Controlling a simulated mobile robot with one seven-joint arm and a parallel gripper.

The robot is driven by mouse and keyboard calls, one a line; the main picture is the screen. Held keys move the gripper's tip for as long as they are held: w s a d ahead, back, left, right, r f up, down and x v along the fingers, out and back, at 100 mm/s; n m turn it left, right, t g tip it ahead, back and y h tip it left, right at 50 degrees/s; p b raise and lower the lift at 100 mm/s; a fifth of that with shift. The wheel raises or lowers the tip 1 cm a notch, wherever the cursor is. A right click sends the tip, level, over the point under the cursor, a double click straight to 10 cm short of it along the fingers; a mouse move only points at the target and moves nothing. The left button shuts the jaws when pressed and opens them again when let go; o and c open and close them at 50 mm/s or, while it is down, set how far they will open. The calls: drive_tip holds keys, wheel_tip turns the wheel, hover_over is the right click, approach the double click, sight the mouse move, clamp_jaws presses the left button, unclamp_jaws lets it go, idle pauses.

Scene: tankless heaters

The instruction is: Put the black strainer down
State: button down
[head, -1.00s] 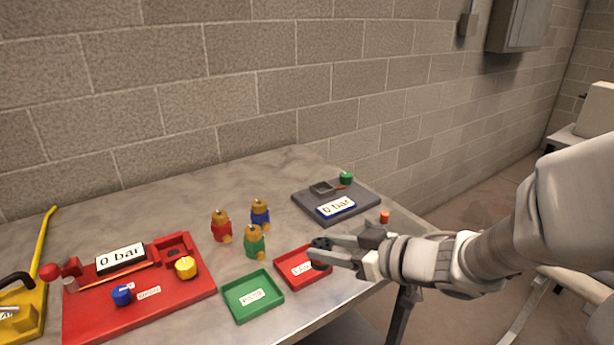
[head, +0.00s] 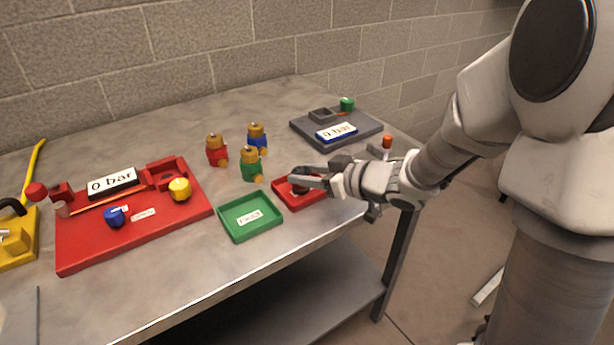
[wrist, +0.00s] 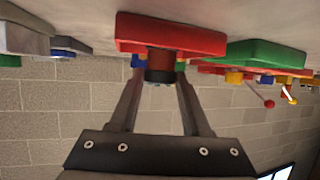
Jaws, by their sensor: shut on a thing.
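My gripper (head: 302,178) is shut on the black strainer (head: 299,190), a small dark piece mostly hidden by the fingers in the head view. It is over the red tray (head: 318,201) near the table's front edge. In the wrist view, the strainer (wrist: 160,76) shows as a short dark cylinder between the fingertips, with a reddish-brown part against the red tray (wrist: 200,40). I cannot tell whether the strainer touches the tray floor.
A green tray (head: 272,226) stands left of the red one. Several brass-topped valves, such as the green one (head: 251,166), stand behind. A grey board (head: 365,127) lies back right, a red board (head: 90,249) left. A small orange-capped piece (head: 387,142) is near my wrist.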

drive_tip(key=shift+f, duration=0.2)
drive_tip(key=shift+c, duration=1.8)
unclamp_jaws()
